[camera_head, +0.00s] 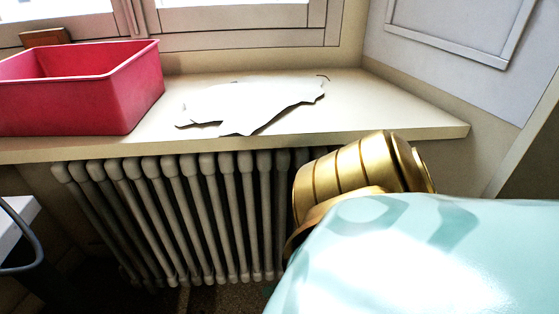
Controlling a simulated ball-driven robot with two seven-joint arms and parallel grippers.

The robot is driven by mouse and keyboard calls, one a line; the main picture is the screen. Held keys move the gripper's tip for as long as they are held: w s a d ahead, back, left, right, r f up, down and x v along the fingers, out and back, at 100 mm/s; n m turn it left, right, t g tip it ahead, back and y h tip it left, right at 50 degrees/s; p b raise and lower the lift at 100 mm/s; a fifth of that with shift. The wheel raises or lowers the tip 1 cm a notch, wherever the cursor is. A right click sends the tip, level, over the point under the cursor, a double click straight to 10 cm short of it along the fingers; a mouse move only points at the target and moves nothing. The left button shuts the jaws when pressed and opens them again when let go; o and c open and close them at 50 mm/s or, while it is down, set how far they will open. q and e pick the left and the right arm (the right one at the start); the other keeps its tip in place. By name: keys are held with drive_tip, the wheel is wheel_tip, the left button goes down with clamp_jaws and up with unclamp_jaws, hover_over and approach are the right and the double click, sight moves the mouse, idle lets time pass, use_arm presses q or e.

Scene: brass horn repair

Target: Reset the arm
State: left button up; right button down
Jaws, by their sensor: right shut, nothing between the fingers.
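A gold, banded, rounded part (345,170) rises in front of the radiator, right of the middle. A large glossy pale teal shell (400,250) fills the lower right corner, close to the camera, and covers the gold part's lower end. The two look like parts of my right arm, raised near the sill's front edge. I cannot make out the right gripper's fingers, and nothing held shows there. My left gripper and left arm are not in view.
A pink-red open bin (120,90) stands at the left of the cream window sill (400,105). A flat, ragged pale sheet (250,103) lies beside it. A ribbed radiator (190,215) stands under the sill. The sill's right part is clear.

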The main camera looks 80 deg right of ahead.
drive_tip(key=shift+v, duration=0.85)
drive_tip(key=shift+a, duration=0.1)
